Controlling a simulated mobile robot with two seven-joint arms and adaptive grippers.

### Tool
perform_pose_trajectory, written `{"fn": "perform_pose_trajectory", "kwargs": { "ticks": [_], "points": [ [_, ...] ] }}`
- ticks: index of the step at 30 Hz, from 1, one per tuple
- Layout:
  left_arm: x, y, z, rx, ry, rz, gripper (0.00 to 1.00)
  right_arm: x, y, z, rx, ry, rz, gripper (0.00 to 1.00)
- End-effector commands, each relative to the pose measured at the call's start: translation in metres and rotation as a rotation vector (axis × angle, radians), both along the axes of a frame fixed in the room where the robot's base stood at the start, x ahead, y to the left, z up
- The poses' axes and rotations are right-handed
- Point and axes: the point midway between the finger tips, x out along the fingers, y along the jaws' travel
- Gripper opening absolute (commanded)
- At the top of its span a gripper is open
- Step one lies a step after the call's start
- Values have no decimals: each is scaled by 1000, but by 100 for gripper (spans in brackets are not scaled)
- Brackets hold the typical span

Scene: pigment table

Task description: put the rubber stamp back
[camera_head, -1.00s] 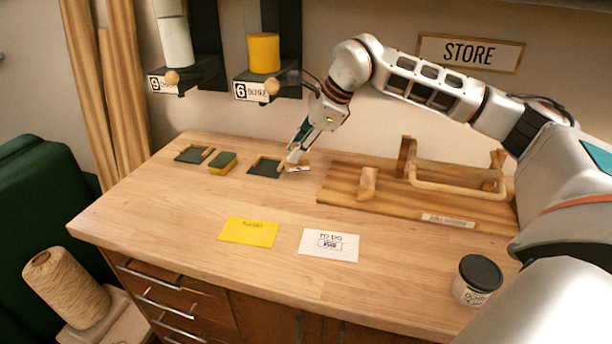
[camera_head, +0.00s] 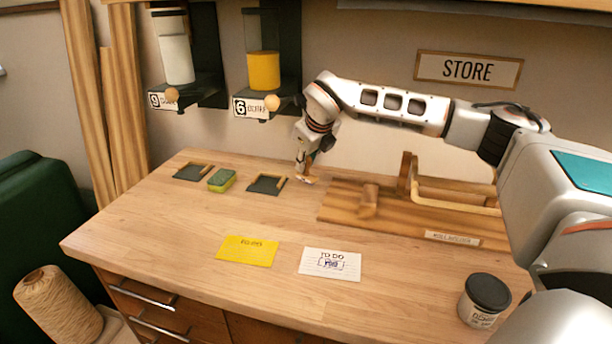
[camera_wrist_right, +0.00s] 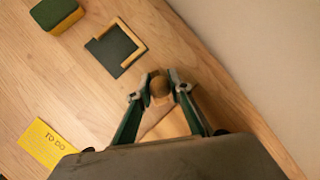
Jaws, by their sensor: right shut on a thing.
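My right gripper (camera_head: 303,172) is low over the back of the wooden table, just right of the nearer dark green pad with a wooden corner edge (camera_head: 265,185). In the right wrist view its fingers are closed around the round brown knob of the rubber stamp (camera_wrist_right: 160,87). The stamp's lower part is mostly hidden, and I cannot tell whether it touches the table. That pad also shows in the wrist view (camera_wrist_right: 115,52), bare and beside the fingertips. A second similar pad (camera_head: 190,173) lies farther left, empty. My left gripper is not in view.
A green and yellow sponge (camera_head: 222,180) lies between the pads. A wooden board with raised parts (camera_head: 340,204) is right of the gripper. A yellow card (camera_head: 247,252), a white card (camera_head: 330,264) and a dark-lidded jar (camera_head: 484,300) are nearer. The middle table is clear.

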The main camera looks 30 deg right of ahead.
Motion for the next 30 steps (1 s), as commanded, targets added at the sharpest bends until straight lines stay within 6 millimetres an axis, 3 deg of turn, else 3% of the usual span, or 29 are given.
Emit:
{"fn": "perform_pose_trajectory", "kwargs": {
  "ticks": [9,20,21,22,30],
  "points": [
    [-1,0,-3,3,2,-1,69,0,0,-35,0,1,1,6],
    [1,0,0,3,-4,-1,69,0,0,-40,1,0,2,6],
    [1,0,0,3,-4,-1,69,0,0,-39,1,0,2,27],
    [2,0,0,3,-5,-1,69,0,0,-39,1,0,2,35],
    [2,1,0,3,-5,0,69,0,0,-39,1,-1,2,36]
  ]
}}
